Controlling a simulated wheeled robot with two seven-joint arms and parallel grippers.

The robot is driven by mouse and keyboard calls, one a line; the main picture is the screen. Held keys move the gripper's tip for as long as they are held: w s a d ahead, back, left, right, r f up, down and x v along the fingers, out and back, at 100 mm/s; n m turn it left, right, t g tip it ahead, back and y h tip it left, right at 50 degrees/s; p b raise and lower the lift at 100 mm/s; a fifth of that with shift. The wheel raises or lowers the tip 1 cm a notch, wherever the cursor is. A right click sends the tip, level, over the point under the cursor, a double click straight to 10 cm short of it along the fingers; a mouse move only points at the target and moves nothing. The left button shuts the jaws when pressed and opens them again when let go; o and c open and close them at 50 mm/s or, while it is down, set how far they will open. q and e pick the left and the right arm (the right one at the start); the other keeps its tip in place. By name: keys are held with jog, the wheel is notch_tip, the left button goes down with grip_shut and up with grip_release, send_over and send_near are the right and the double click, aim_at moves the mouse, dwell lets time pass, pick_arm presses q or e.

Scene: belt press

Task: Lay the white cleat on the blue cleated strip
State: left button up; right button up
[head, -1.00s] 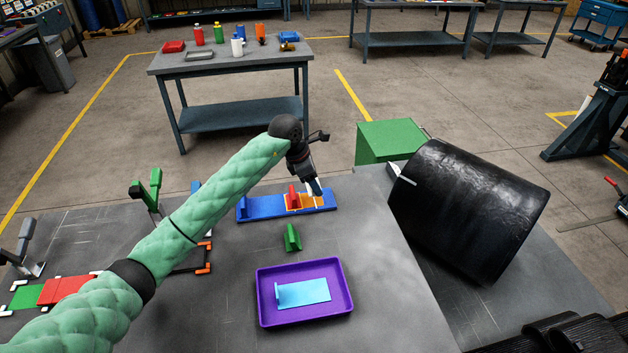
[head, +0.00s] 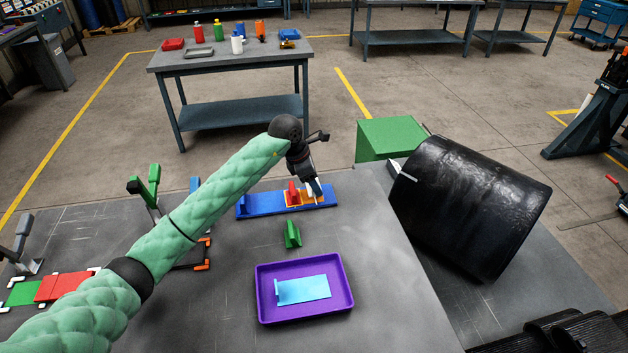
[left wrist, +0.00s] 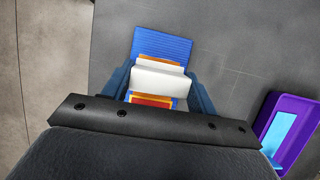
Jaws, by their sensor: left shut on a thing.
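The blue cleated strip (head: 262,207) lies on the grey table beyond the purple tray. It carries a blue cleat at its left end, a red cleat (head: 293,191) and an orange patch with a pale border (head: 320,199). My left gripper (head: 314,191) points down over the strip's right part, by the orange patch. It is shut on the white cleat (left wrist: 158,82), which sits between the fingers in the left wrist view, over the blue strip (left wrist: 161,45). I cannot tell whether the cleat touches the strip; its underside is hidden.
A green cleat (head: 292,235) stands in front of the strip. The purple tray (head: 262,312) holds a light blue piece (head: 304,290). Coloured blocks and fixtures stand at left. A large black drum (head: 470,210) and a green box (head: 392,138) are at right.

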pick_arm(q)
jog(key=shift+s+f+b, duration=0.15)
jog(key=shift+f+b, duration=1.05)
jog(key=shift+f, duration=0.3)
dwell(0.3)
jog(key=o, duration=1.1)
